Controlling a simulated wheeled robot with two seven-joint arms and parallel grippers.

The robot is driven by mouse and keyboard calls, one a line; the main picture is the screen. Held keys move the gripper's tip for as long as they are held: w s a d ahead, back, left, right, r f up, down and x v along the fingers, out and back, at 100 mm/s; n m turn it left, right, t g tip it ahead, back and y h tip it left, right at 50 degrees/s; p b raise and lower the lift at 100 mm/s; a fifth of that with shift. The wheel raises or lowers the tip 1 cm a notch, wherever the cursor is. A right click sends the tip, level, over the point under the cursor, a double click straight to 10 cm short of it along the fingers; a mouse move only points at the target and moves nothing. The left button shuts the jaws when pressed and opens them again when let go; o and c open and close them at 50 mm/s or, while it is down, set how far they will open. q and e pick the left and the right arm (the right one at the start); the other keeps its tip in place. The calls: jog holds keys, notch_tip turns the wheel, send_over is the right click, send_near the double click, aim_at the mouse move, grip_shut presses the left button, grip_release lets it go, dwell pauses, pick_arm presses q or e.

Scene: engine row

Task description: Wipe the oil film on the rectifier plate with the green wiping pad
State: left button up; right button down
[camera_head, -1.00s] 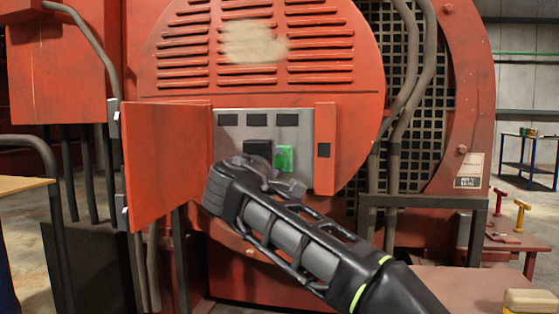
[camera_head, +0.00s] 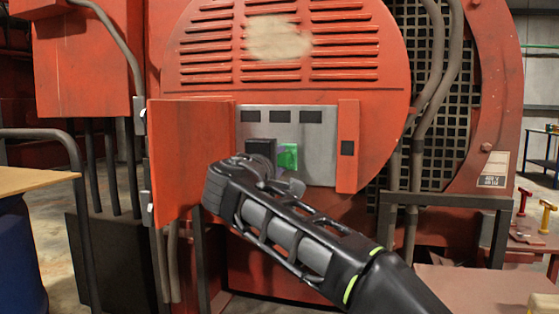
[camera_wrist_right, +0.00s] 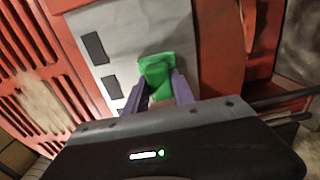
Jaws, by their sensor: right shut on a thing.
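The rectifier plate (camera_head: 316,168) is a grey panel with several dark rectangles, set in the red engine housing; it also shows in the wrist view (camera_wrist_right: 130,42). My right gripper (camera_head: 276,160) is in front of the plate. In the wrist view its purple fingers (camera_wrist_right: 159,88) are shut on the green wiping pad (camera_wrist_right: 156,72). The pad shows as a small green patch in the head view (camera_head: 289,155). It appears to be at the plate's face, but I cannot tell whether it touches. I cannot make out the oil film. My left gripper is out of view.
A red door (camera_head: 190,160) stands open left of the plate. A red upright strip (camera_head: 347,175) borders the plate's right side. A dark block (camera_head: 261,148) sits just left of the pad. Grey pipes (camera_head: 437,80) run down at the right. A table (camera_head: 35,181) stands far left.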

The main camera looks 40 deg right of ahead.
jog(key=shift+w+r, duration=0.1)
jog(key=shift+w+a+p, duration=0.55)
jog(key=shift+w+a, duration=0.1)
jog(key=shift+w, duration=0.15)
jog(key=shift+w+a, duration=0.4)
jog(key=shift+w, duration=0.1)
jog(key=b+v, duration=0.1)
jog(key=v, duration=0.5)
